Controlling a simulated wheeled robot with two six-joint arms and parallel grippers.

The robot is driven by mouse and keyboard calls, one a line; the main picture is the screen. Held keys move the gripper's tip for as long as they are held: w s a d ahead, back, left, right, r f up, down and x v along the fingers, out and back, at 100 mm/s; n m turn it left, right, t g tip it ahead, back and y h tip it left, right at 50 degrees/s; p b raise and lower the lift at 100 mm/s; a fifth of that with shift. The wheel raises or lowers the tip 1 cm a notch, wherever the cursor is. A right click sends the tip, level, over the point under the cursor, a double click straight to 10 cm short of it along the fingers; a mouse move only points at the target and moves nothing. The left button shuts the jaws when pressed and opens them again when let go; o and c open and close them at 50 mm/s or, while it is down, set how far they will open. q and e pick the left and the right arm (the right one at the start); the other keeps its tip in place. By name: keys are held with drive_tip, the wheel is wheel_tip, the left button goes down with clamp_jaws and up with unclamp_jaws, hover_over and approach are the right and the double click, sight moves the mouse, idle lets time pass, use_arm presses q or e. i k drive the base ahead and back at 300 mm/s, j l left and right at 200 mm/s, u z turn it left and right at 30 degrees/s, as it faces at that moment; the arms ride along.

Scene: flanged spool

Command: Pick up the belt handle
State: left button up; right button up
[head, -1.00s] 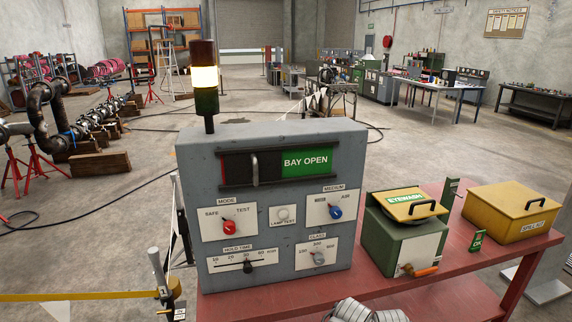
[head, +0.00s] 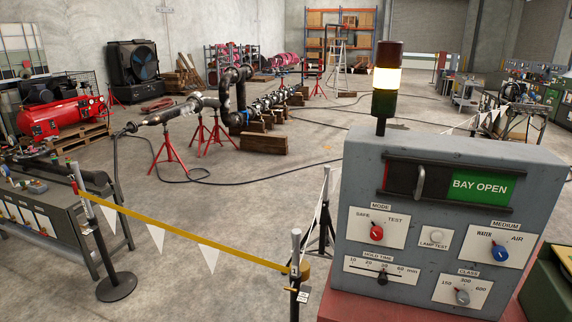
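A yellow belt (head: 185,236) with white pennants runs between a dark post (head: 101,247) on the left and a second post (head: 296,261) beside the grey control box. The belt's left end meets the left post near a small red piece (head: 74,184). At the right post the belt meets a yellow-brown part (head: 302,272) below the grey post top, with a small white tag under it. I cannot tell which of these end pieces is the belt handle. Neither of my grippers is in view.
The grey control box (head: 365,200), reading BAY OPEN, stands on a red table (head: 340,306) at the right. A grey bench (head: 45,235) is at the left. A black hose (head: 190,181) crosses the floor beyond the belt. The floor between belt and pipework is mostly clear.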

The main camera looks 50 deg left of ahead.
sight(74, 186)
drive_tip(key=u, duration=3.15)
drive_tip(key=i+j+u, duration=0.3)
drive_tip(key=i, duration=0.35)
drive_tip(key=i+u, duration=0.3)
drive_tip(key=i, duration=2.2)
drive_tip(key=i+j+z, duration=0.15)
drive_tip(key=i, duration=0.25)
drive_tip(key=i+z, duration=0.1)
drive_tip(key=i, duration=0.3)
drive_tip(key=i+j+z, duration=0.15)
drive_tip(key=i, duration=0.25)
drive_tip(key=i+j+z, duration=0.15)
drive_tip(key=i+j, duration=0.15)
drive_tip(key=i+j+z, duration=0.2)
drive_tip(key=z, duration=0.2)
drive_tip(key=i+j+z, duration=0.65)
drive_tip(key=z, duration=0.2)
drive_tip(key=i+j+z, duration=0.2)
drive_tip(key=j+z, duration=0.2)
drive_tip(key=j, duration=0.1)
